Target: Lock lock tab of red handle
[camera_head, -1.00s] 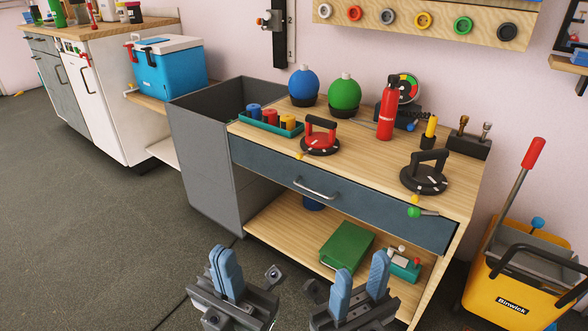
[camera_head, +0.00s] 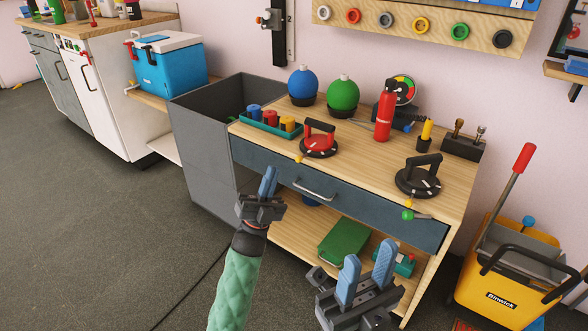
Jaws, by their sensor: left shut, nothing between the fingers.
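The red handle (camera_head: 320,126) stands on a round suction base with a red top at the front edge of the workbench, left of its middle. A small orange-yellow tab (camera_head: 299,157) sticks out from the base at its front left, over the bench edge. I cannot tell its lock position. My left gripper (camera_head: 268,176) is shut and empty, in front of the drawer, below and left of the red handle and apart from it. My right gripper (camera_head: 367,257) is open and empty, low in front of the bench's lower shelf.
A black-handled suction base (camera_head: 419,180) stands on the bench at right, with a green knob (camera_head: 407,215) near it. A tray of coloured cylinders (camera_head: 270,127) is left of the red handle, a red bottle (camera_head: 384,115) behind right. The drawer handle (camera_head: 314,191) juts forward.

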